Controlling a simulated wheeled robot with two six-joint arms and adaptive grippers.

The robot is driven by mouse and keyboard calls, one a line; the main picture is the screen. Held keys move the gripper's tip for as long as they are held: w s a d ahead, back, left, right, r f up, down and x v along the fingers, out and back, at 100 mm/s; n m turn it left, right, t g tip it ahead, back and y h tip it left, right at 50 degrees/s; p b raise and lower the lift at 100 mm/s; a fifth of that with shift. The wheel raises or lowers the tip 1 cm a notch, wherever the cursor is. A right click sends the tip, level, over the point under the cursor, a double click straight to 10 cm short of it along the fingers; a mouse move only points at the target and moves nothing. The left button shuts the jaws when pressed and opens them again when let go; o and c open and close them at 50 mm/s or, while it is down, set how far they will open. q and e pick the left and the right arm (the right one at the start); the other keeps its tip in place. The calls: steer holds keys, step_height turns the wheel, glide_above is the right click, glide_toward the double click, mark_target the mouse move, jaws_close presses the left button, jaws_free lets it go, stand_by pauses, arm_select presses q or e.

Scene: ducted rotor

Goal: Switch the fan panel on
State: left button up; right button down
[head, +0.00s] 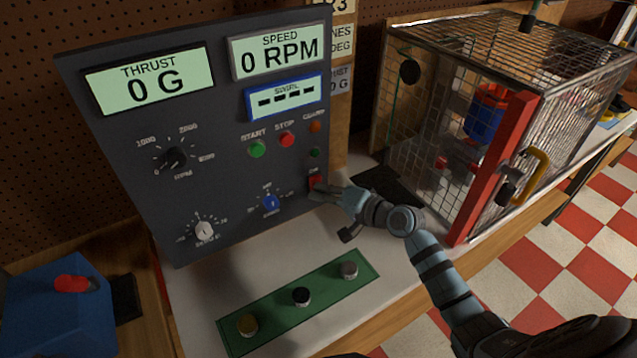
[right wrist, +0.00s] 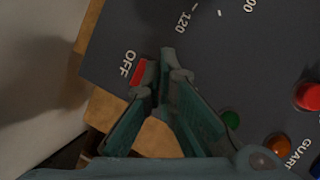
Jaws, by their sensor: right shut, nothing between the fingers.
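The dark fan panel (head: 120,140) stands upright at the left in the head view. Its lit displays read thrust 0 G (head: 150,84) and speed 0 RPM (head: 279,52); the signal display (head: 285,96) shows dashes. A red switch (head: 315,182) sits at the panel's lower right edge. In the right wrist view the red switch (right wrist: 140,72) has the label OFF beside it. My right gripper (head: 318,191) is shut and empty, its fingertips (right wrist: 167,58) right beside the switch; whether they touch it I cannot tell. My left gripper is not in view.
A green start button (head: 257,148), red stop button (head: 287,139) and several knobs are on the panel. A green strip (head: 270,316) with knobs lies in front. A wire cage (head: 425,130) with a red post stands right. A blue box (head: 55,310) is at lower left.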

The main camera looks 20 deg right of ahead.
steer(key=shift+s, duration=0.1)
steer(key=shift+s+d+f, duration=0.15)
steer(key=shift+s+f, duration=0.2)
steer(key=shift+s, duration=0.35)
steer(key=s, duration=0.1)
steer(key=s+f, duration=0.1)
steer(key=s, duration=0.1)
steer(key=s+f, duration=0.1)
steer(key=shift+s+d, duration=0.25)
steer(key=shift+d, duration=0.05)
stand_by(0.5)
